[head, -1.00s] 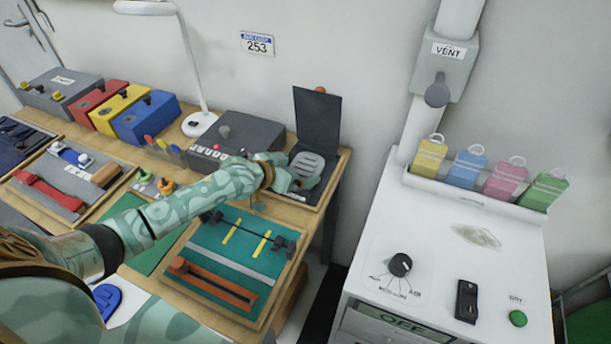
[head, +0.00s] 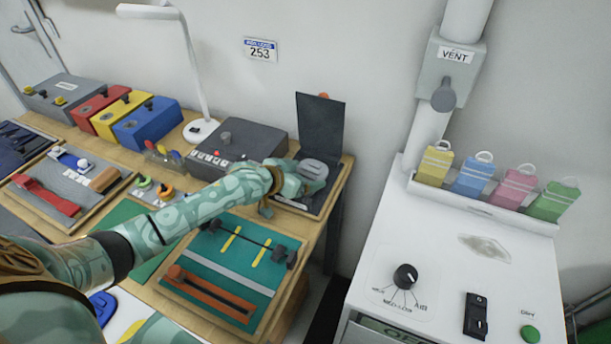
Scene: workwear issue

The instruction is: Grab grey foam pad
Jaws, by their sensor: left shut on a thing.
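The grey foam pad (head: 313,167) is rounded, with lighter bands, and sits at the open black case (head: 320,122) at the back right of the bench. My left arm reaches across the bench from the left. My left gripper (head: 308,186) is at the near side of the pad and shut on it. The gripper hides the near part of the pad, and I cannot tell whether the pad is lifted off the case floor. My right gripper is not in view.
A dark grey control box (head: 240,145) and a lamp (head: 200,128) stand just left of the case. A green board with an orange bar (head: 212,294) lies in front. A white cabinet (head: 440,255) with a knob stands to the right, past a gap.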

